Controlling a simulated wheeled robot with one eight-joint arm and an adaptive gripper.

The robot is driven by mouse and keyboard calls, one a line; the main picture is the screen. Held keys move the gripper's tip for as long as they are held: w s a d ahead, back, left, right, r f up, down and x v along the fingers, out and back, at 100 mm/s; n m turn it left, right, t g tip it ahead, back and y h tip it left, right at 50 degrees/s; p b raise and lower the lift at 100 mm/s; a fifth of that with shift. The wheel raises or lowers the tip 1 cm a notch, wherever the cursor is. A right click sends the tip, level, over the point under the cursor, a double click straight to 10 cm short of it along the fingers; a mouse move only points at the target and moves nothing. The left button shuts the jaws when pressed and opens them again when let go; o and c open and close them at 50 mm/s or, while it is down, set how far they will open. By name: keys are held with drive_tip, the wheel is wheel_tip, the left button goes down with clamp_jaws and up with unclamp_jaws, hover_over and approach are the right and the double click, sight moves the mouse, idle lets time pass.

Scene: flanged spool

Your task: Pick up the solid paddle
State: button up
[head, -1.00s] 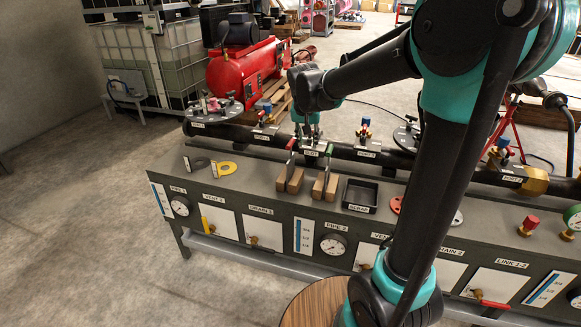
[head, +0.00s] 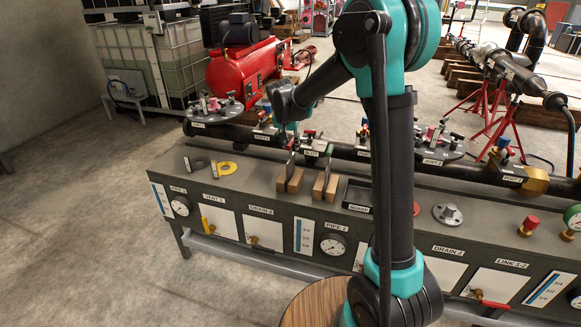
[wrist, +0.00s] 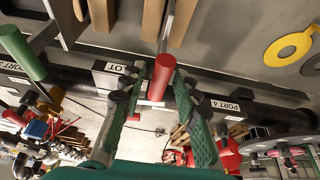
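Two upright paddles stand in pairs of wooden blocks on the bench, one with a red handle (wrist: 160,78) and one with a green handle (head: 329,151). The green handle also shows in the wrist view (wrist: 20,52). The red-handled plate is seen edge-on between its blocks (head: 289,180), so I cannot tell from its face whether it is solid. My gripper (wrist: 158,84) is open, with its fingers on either side of the red handle and gaps visible. In the head view my gripper (head: 291,131) is just above that handle and partly hidden by my arm.
A yellow ring (head: 227,168) and a dark ring (head: 200,164) lie on the bench to the left. A black tray (head: 358,194) sits right of the blocks. A dark pipe (head: 345,150) with valves runs behind them. A grey flange (head: 447,214) lies further right.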

sight(292, 156)
drive_tip(key=shift+s+x, duration=0.2)
drive_tip(key=shift+x, duration=2.9)
clamp_jaws()
